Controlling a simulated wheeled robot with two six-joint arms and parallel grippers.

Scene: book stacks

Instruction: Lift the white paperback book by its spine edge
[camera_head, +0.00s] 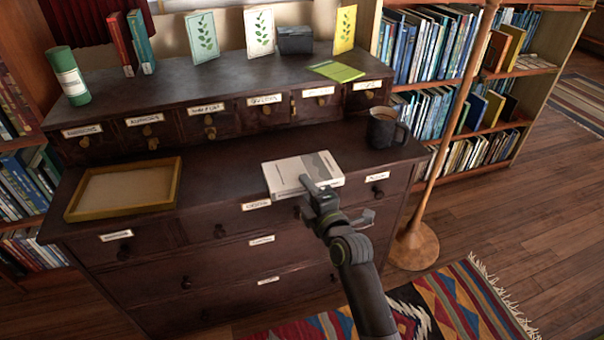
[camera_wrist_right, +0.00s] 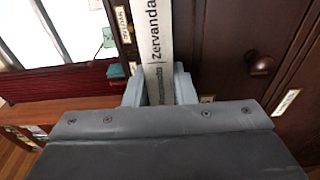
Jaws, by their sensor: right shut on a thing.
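The white paperback book (camera_head: 302,173) lies flat at the front edge of the dark dresser's lower top in the head view, with grey shapes on its cover. My right gripper (camera_head: 314,187) is at its front edge, shut on it. In the right wrist view the book's white spine (camera_wrist_right: 158,45), lettered "zervanda", runs between the two fingers of my right gripper (camera_wrist_right: 159,88). I cannot tell whether the book is clear of the wood. My left gripper is not in view.
A yellow-rimmed tray (camera_head: 70,206) stands left on the dresser (camera_head: 225,180). A dark mug (camera_head: 386,128) stands right of the book. Cards, a green canister (camera_head: 68,76) and upright books (camera_head: 134,42) stand on the upper shelf. A lamp pole (camera_head: 450,130) rises at the right.

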